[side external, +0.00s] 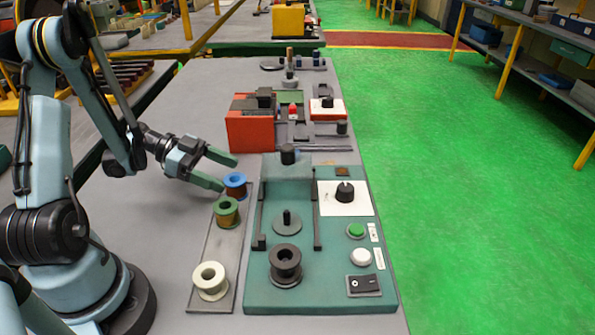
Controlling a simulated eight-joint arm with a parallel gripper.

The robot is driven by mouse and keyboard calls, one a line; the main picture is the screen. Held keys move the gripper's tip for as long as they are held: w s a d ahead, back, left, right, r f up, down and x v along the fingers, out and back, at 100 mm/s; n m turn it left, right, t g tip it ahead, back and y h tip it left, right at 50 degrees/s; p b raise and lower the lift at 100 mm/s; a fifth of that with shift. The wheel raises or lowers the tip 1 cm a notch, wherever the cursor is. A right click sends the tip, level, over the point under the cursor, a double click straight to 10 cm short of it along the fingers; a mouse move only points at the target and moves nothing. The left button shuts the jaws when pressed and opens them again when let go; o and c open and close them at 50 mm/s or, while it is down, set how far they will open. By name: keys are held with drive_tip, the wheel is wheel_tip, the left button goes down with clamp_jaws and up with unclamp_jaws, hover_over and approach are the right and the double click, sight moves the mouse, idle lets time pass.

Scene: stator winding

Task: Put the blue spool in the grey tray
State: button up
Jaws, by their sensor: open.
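The blue spool (236,181), with a blue rim and copper-brown winding, stands upright at the far end of a flat grey tray (211,262). I cannot tell whether it rests fully on the tray, as my gripper partly covers that spot. My gripper (229,174) is open, its two green fingers reaching in from the left. The fingertips are right at the blue spool, one on its far side and one on its near left side. Contact is not clear. A green spool (226,211) and a white spool (210,281) stand upright along the tray.
A teal winding machine (330,290) is close on the tray's right, with a black spool (286,265), a black knob (345,192) and buttons. A red-orange box (249,131) stands behind the blue spool. Bare grey tabletop (150,240) lies left of the tray.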

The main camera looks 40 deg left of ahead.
drive_tip(key=v, duration=0.6)
drive_tip(key=shift+s+a+r, duration=0.2)
wheel_tip(320, 180, up, 3)
drive_tip(key=n+g+y, duration=0.3)
drive_tip(key=n+y, duration=0.1)
drive_tip(key=n, duration=0.2)
hover_over(229, 184)
drive_tip(key=shift+f, duration=0.15)
drive_tip(key=s+d+r+n+t+y, duration=0.2)
drive_tip(key=d+r+n+y, duration=0.2)
drive_tip(key=d+y, duration=0.3)
drive_tip(key=shift+s+d+r+n, duration=0.25)
drive_tip(key=shift+d+n, duration=0.25)
drive_tip(key=shift+d, duration=0.15)
